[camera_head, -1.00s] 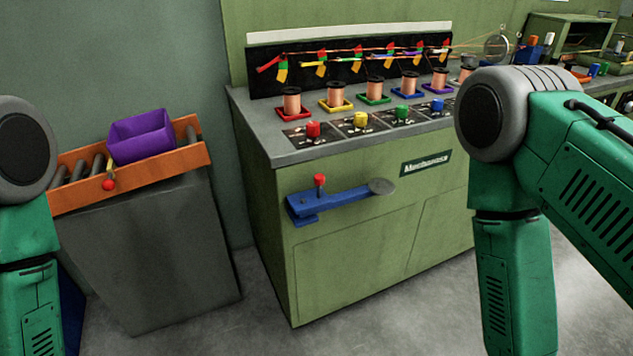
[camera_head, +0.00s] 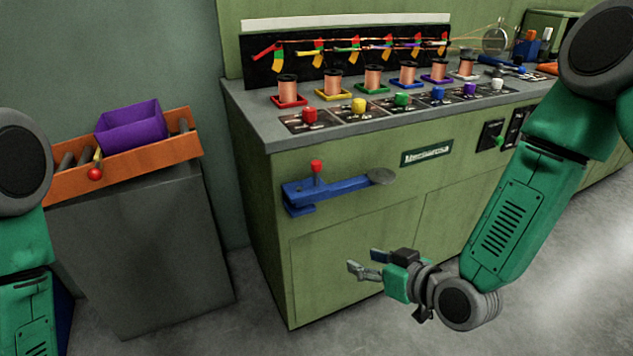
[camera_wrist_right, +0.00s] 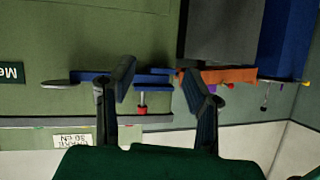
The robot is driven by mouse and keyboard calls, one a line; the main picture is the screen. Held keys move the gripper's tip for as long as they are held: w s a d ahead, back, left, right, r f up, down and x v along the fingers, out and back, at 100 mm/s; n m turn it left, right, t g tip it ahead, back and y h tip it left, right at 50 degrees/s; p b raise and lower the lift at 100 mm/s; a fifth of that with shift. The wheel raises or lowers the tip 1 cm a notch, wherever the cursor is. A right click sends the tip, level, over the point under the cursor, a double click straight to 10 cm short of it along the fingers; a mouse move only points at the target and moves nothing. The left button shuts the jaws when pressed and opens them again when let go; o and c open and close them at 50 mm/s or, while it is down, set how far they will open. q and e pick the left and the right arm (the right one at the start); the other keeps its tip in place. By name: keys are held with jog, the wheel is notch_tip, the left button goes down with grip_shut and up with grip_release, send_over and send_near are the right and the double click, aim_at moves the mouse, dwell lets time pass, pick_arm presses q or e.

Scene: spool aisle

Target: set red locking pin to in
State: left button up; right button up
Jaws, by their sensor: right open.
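The red locking pin (camera_head: 316,166) stands upright on the blue bracket arm (camera_head: 335,188) on the green cabinet's front. Its red head sits above the blue arm, with a short shank showing below the head. The arm ends at the right in a grey round plate (camera_head: 382,177). My right gripper (camera_head: 363,263) is open and empty, below and right of the pin, in front of the cabinet. In the right wrist view, which is upside down, the pin (camera_wrist_right: 142,110) shows between the two open fingers (camera_wrist_right: 162,82), farther off. My left arm shows at the left edge, but its gripper is out of view.
The cabinet top (camera_head: 245,105) carries copper spools and coloured knobs. At the left, a grey stand (camera_head: 140,250) bears an orange roller tray (camera_head: 70,184) with a purple bin (camera_head: 130,128) and a red ball knob (camera_head: 95,174). The space before the bracket is free.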

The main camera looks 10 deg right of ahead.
aim_at(320, 169)
jog(key=w+r+n+t+y+b, duration=0.1)
jog(key=w+r+t+y+b, duration=0.15)
jog(key=w+r+t, duration=0.6)
jog(key=w+a+g, duration=0.1)
jog(key=w+a, duration=0.1)
jog(key=w, duration=0.1)
jog(key=w+a+r+g+b, duration=0.1)
jog(key=w+a, duration=0.1)
jog(key=w, duration=0.1)
jog(key=w+a+r+g+b, duration=0.1)
jog(key=w+a+g, duration=0.1)
jog(key=w, duration=0.1)
jog(key=shift+w+a+r, duration=0.1)
jog(key=shift+w+a, duration=0.35)
jog(key=shift+w, duration=0.35)
grip_shut()
